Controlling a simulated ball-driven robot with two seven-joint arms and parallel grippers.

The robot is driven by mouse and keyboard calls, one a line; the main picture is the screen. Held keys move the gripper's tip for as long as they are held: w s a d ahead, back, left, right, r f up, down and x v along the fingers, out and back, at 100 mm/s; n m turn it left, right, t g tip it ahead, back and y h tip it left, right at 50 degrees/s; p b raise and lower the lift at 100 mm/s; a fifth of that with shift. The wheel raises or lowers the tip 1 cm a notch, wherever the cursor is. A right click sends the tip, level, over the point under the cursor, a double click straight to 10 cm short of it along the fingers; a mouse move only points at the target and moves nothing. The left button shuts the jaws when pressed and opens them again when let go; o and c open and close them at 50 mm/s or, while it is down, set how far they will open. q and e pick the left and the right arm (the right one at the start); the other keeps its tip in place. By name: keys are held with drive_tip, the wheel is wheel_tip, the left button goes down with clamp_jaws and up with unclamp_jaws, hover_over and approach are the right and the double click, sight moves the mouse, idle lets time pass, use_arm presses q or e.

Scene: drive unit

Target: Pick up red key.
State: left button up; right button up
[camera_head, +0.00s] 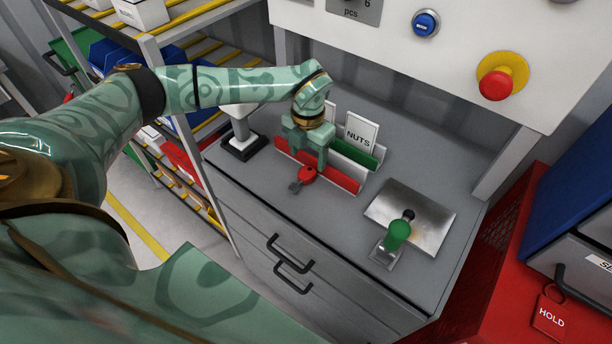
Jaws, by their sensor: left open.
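The red key (306,174) has a red head and a grey shaft and is on the grey bench top, in front of a low red holder (338,177). My left gripper (308,158) comes down from above, with its green fingers right by the red head. It is open. Its fingers hide part of the holder, and I cannot tell whether they touch the key. My right gripper does not show.
A green holder with a NUTS card (361,131) stands behind the red one. A green-knobbed lever (397,234) is by a metal plate (428,214) on the right. A panel with a red button (496,84) hangs above. A shelf rack stands left.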

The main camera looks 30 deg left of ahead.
sight(308, 171)
use_arm(q)
wheel_tip(308, 171, down, 6)
drive_tip(key=shift+r+b, duration=0.15)
drive_tip(key=shift+b, duration=0.35)
drive_tip(key=shift+r, duration=0.1)
drive_tip(key=c, duration=1.3)
drive_tip(key=shift+o, duration=0.2)
